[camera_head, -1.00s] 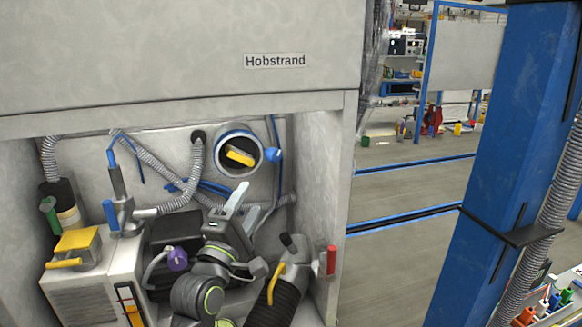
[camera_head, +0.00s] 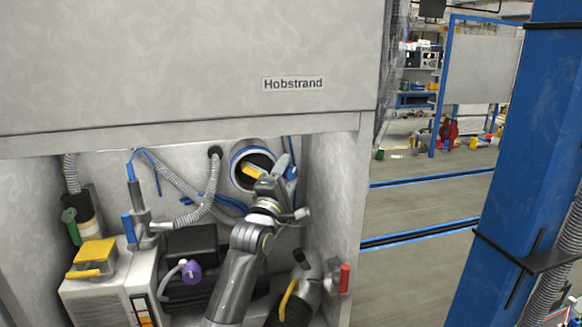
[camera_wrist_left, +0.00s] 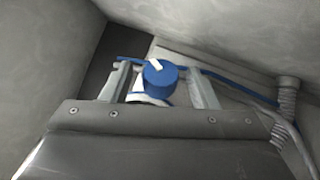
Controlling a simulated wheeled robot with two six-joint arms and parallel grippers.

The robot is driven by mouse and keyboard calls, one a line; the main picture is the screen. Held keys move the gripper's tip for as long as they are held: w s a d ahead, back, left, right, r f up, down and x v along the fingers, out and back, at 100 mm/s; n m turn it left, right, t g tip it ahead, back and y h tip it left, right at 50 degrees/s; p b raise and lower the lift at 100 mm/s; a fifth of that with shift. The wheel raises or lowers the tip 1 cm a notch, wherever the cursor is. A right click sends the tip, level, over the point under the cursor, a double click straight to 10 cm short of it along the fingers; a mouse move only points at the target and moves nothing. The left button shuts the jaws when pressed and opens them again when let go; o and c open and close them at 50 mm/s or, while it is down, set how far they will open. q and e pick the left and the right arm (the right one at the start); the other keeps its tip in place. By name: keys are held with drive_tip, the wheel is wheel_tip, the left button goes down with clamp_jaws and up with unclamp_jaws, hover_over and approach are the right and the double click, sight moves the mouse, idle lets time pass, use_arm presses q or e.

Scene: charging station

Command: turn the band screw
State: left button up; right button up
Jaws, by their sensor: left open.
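The band screw is a round blue knob with a white mark on its face (camera_wrist_left: 160,76). In the head view it shows as a blue patch (camera_head: 291,172) at the right side of the blue-banded round port (camera_head: 236,166), partly hidden by my gripper. My left gripper (camera_head: 276,168) is open at the port's right edge. In the left wrist view its two fingers (camera_wrist_left: 160,86) stand on either side of the knob, with a visible gap to each. Whether the fingertips reach fully past the knob is hard to tell. My right gripper is not in view.
The recess's right wall (camera_head: 333,185) is close beside my left gripper. A yellow handle (camera_head: 250,171) sits in the port. A grey corrugated hose (camera_head: 208,190) hangs left of it. Below are a white box with a yellow top (camera_head: 95,252), a purple knob (camera_head: 192,272) and a red handle (camera_head: 344,278).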

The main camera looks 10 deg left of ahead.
use_arm(q)
drive_tip(key=shift+x, duration=1.25)
drive_tip(key=c, duration=1)
drive_tip(key=shift+o, duration=0.2)
drive_tip(key=shift+r+p, duration=0.15)
drive_tip(key=shift+p, duration=0.85)
drive_tip(key=m+g+p, duration=0.1)
drive_tip(key=g+p, duration=0.1)
drive_tip(key=p, duration=0.3)
drive_tip(key=g+p, duration=0.1)
drive_tip(key=p, duration=0.4)
drive_tip(key=m+g+p, duration=0.1)
drive_tip(key=g+p, duration=0.1)
drive_tip(key=p, duration=0.3)
drive_tip(key=shift+f+m+g+y, duration=0.25)
drive_tip(key=shift+m+g+y, duration=0.05)
drive_tip(key=shift+y, duration=0.1)
drive_tip(key=shift+f+g+y+p, duration=0.3)
drive_tip(key=shift+f+g+p, duration=0.1)
drive_tip(key=shift+p, duration=1.05)
